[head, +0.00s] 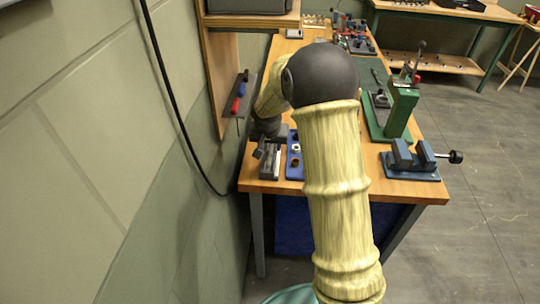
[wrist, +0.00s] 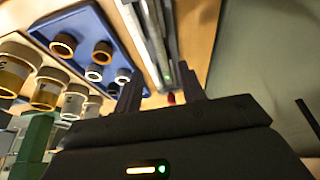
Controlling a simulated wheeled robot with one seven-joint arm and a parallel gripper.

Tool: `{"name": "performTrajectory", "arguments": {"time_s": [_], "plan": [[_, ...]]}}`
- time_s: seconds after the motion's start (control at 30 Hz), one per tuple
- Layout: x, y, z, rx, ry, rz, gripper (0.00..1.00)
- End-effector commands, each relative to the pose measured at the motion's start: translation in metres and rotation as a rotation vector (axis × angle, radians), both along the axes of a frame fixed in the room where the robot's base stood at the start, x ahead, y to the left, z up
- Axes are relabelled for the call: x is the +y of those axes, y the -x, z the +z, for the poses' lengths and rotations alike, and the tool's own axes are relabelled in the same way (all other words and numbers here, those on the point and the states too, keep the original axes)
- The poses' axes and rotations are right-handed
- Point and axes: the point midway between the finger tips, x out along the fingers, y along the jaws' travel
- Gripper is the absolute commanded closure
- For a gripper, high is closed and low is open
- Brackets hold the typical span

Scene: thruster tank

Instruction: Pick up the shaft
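A long grey metal holder with a pale rod-like strip lies at the bench's near left end (head: 270,162). The strip may be the shaft (wrist: 153,28), but I cannot tell for sure. My gripper (wrist: 163,92) has its two dark fingers apart in the wrist view, pointing toward the near end of the holder. A small red thing shows between the fingers; I cannot tell what it is.
A blue tray (head: 294,158) with several rings lies beside the holder. A green press (head: 402,105) and a blue vise (head: 415,160) stand on the right of the bench. A wooden tool panel (head: 222,85) and wall close off the left.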

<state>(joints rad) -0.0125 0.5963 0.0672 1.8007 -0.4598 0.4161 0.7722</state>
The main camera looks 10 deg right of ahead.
Motion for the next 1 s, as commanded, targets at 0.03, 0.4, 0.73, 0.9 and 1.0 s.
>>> {"name": "performTrajectory", "arguments": {"time_s": [0.03,0.4,0.73,0.9,1.0], "plan": [[0.0,0.0,-0.001,0.0,0.0,0.0,0.6],[-0.001,-0.012,-0.041,0.003,0.0,0.0,0.6],[-0.003,-0.016,-0.05,0.0,0.0,0.0,0.6],[-0.003,-0.016,-0.049,0.0,0.0,0.0,0.6],[-0.002,-0.016,-0.049,0.0,0.0,0.0,0.6]]}}
